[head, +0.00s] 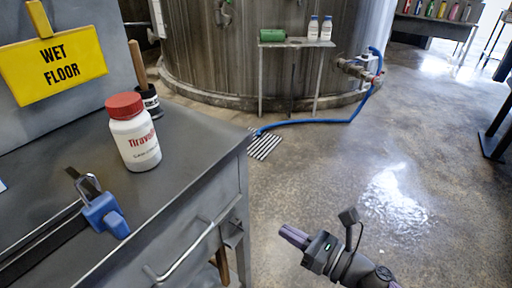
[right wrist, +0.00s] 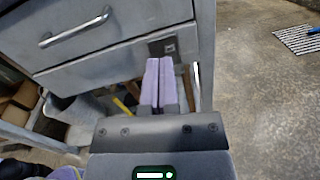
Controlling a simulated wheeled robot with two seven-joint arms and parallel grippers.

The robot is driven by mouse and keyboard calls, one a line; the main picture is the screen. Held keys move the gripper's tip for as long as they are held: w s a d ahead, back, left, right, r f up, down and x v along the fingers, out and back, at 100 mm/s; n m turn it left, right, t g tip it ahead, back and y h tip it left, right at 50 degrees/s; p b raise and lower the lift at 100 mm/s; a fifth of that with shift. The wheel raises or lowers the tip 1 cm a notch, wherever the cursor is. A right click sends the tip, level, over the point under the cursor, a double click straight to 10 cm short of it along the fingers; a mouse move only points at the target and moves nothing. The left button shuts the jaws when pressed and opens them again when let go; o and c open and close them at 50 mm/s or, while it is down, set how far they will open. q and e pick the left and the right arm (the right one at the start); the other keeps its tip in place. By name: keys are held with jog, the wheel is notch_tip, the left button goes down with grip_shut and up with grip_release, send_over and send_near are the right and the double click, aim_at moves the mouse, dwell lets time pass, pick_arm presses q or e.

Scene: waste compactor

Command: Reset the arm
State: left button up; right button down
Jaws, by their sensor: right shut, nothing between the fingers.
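My right gripper (head: 293,236) is low at the bottom of the head view, over the open concrete floor and to the right of the grey cabinet (head: 190,135). In the right wrist view its two purple fingers (right wrist: 159,82) are together, with nothing between them. They point toward the lower part of the cabinet, below its drawer fronts (right wrist: 110,40). Whether they touch it I cannot tell; in the head view they look apart from it. My left gripper is in neither view.
A yellow wet floor sign (head: 55,67) hangs at the left. A floor grate (head: 264,144) and a blue hose (head: 320,121) lie ahead.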

jog(key=s+d+f+m+t+h, duration=0.1)
jog(key=d+f+m+h, duration=0.25)
jog(key=f+m, duration=0.4)
jog(key=s+d+f+m+h, duration=0.2)
jog(key=d+f+m+h, duration=0.15)
jog(key=f+m, duration=0.4)
jog(key=s+d+f+m+g+h, duration=0.3)
jog(key=s+f+m, duration=0.5)
jog(key=s, duration=0.1)
jog(key=s+d+f+m+g+h, duration=0.3)
jog(key=s+f+m, duration=0.4)
jog(key=s+f, duration=0.15)
jog(key=s+f+m+g+h, duration=0.15)
jog(key=s+m+g, duration=0.35)
jog(key=s, duration=0.8)
jog(key=s+f+m+g, duration=0.25)
jog(key=s+m, duration=0.45)
jog(key=s, duration=0.7)
pick_arm(q)
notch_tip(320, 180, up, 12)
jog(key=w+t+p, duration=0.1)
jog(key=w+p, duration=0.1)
jog(key=p, duration=1)
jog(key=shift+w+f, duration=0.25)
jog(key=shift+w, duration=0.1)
pick_arm(e)
jog(key=w+r, duration=0.4)
jog(key=r, duration=0.8)
jog(key=shift+n, duration=0.3)
